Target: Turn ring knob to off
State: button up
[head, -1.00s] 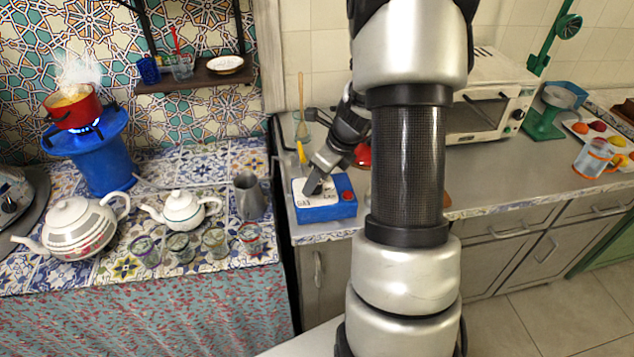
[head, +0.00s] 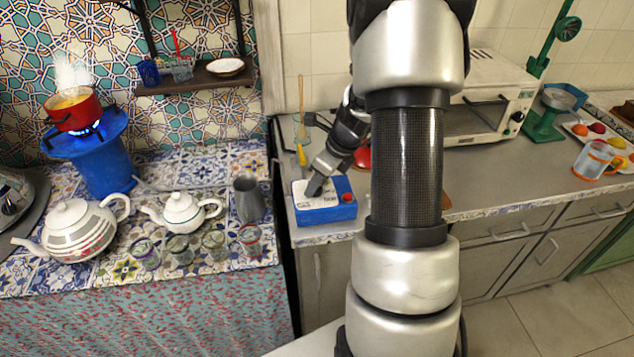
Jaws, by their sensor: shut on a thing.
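A blue control box (head: 325,213) with a white top panel stands on the grey counter's left end. Its top carries dark lettering, "GAS" at the left and a word I cannot read clearly at the right. A red button (head: 347,196) sits at the top's right side. My gripper (head: 314,188) points down at the middle of the white top, with its fingers close together at the panel. The ring knob is hidden by the fingers, so its setting cannot be read. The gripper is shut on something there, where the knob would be.
A red pot (head: 73,112) steams over a blue flame on a blue burner (head: 101,165). A white teapot (head: 184,211), a metal jug (head: 249,197) and several glasses stand on the tiled table. A glass with utensils (head: 302,132) stands behind the box.

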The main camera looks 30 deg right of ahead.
jog(key=n, duration=0.2)
jog(key=n+g+y+p, duration=0.1)
jog(key=n, duration=0.1)
jog(key=shift+w+d+n, duration=0.15)
jog(key=shift+n, duration=0.15)
jog(key=n+g, duration=0.1)
jog(key=n, duration=0.1)
jog(key=n+g+y+p, duration=0.1)
jog(key=n, duration=0.1)
jog(key=shift+w+n, duration=0.15)
jog(key=shift+n, duration=0.15)
jog(key=n+g, duration=0.1)
jog(key=n, duration=0.3)
jog(key=shift+w+g, duration=0.15)
jog(key=shift+g, duration=0.25)
jog(key=shift+w+n+g+h+p, duration=0.1)
jog(key=shift+n+g+h+p, duration=0.4)
jog(key=shift+n, duration=1.5)
jog(key=shift+y, duration=0.3)
jog(key=o, duration=1)
jog(key=shift+r, duration=0.1)
